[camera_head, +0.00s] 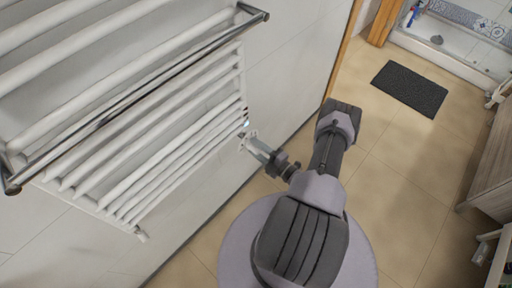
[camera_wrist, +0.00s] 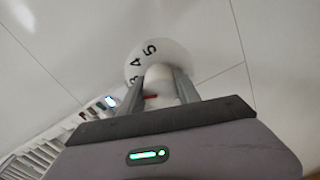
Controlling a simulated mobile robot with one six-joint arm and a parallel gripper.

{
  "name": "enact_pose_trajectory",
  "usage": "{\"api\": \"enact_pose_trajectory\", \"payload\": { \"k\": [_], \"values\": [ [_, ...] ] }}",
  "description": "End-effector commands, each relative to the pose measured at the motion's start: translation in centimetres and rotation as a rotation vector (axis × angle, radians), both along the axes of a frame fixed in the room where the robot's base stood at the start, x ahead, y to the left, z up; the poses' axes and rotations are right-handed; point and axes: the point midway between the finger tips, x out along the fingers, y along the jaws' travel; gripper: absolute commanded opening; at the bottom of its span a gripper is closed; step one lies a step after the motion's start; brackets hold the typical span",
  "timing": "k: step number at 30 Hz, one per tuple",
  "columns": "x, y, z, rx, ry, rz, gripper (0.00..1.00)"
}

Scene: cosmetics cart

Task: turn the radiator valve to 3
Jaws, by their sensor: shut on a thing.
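The radiator valve shows in the wrist view as a white knob (camera_wrist: 159,78) in front of a round white dial (camera_wrist: 170,52). Black digits 5, 4 and a partly covered 3 run down the dial's left side. A short red mark (camera_wrist: 150,97) sits low between the fingers, below the 3; I cannot tell exactly which digit it lines up with. My gripper (camera_wrist: 160,88) is shut on the knob, one grey finger on each side. In the head view my gripper (camera_head: 250,139) reaches the lower right corner of the radiator; the valve is too small to make out there.
The white towel radiator (camera_head: 150,110) with chrome rails (camera_head: 130,97) fills the upper left, close to my gripper. A wooden door frame (camera_head: 342,50) stands beyond. A dark mat (camera_head: 409,88) lies on the tan floor, and a wooden cabinet (camera_head: 490,165) is at the right.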

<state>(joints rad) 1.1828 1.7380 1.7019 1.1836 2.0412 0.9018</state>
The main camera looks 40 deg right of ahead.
Motion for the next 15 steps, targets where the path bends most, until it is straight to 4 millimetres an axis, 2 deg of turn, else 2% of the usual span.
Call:
{"api": "enact_pose_trajectory", "payload": {
  "k": [4, 5, 7, 15],
  "values": [
    [-0.05, 0.07, -0.08, 0.001, 0.001, 0.0, 0.0],
    [-0.05, 0.07, -0.08, 0.001, 0.001, 0.0, 0.45],
    [-0.03, 0.06, -0.06, 0.001, 0.001, 0.0, 0.59],
    [-0.02, 0.03, -0.02, 0.0, 0.0, 0.0, 0.61]
  ]
}}
